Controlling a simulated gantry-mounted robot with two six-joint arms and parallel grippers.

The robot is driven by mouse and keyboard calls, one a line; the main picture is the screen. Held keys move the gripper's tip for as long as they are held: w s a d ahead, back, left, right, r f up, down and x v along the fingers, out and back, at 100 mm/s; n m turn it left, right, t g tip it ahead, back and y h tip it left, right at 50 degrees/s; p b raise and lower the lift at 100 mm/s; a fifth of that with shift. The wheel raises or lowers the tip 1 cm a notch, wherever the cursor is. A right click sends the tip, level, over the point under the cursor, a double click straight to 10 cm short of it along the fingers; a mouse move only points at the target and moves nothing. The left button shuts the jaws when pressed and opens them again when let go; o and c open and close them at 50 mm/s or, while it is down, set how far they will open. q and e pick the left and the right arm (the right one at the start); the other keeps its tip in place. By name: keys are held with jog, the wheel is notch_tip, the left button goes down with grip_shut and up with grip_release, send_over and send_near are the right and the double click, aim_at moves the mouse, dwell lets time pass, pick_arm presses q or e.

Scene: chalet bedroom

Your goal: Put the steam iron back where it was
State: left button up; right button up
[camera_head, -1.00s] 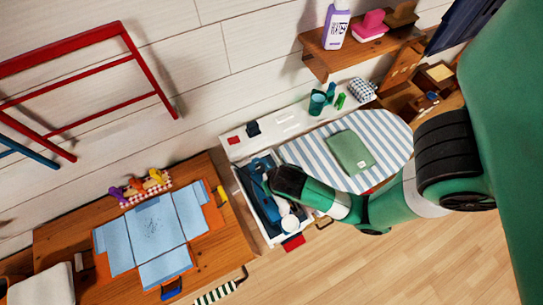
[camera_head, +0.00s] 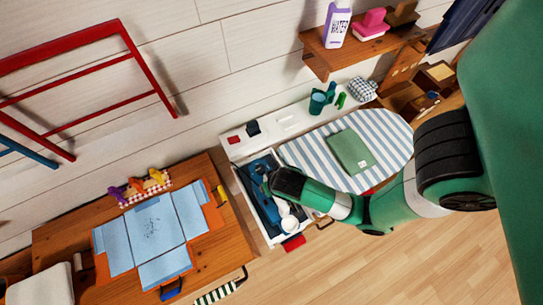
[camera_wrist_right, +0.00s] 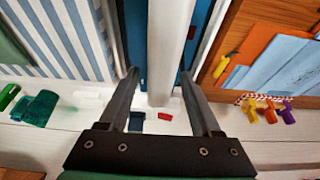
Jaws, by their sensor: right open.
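A dark blue object (camera_head: 267,207), which looks like the steam iron, lies in the open white drawer or tray (camera_head: 247,205) between the wooden table and the ironing board. My right gripper (camera_wrist_right: 160,75) is over this tray, open, with its fingers spread on either side of a long white bar (camera_wrist_right: 165,45). Blue shows beside the bar in the right wrist view. I cannot tell whether the bar belongs to the iron, or whether the fingers touch it. The gripper and forearm hide part of the tray in the head view. My left gripper is not in view.
A striped ironing board (camera_head: 390,135) holds a folded green cloth (camera_head: 349,152). A white ledge (camera_head: 283,124) behind carries green cups (camera_head: 317,104). The wooden table (camera_head: 225,262) at left holds a light blue cloth (camera_head: 150,228). A shelf (camera_head: 345,57) hangs above.

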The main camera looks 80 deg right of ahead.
jog(key=p+v, duration=0.4)
jog(key=v, duration=0.3)
jog(key=shift+w+d+r, duration=0.1)
jog(key=shift+r, duration=0.4)
jog(key=shift+f, duration=0.1)
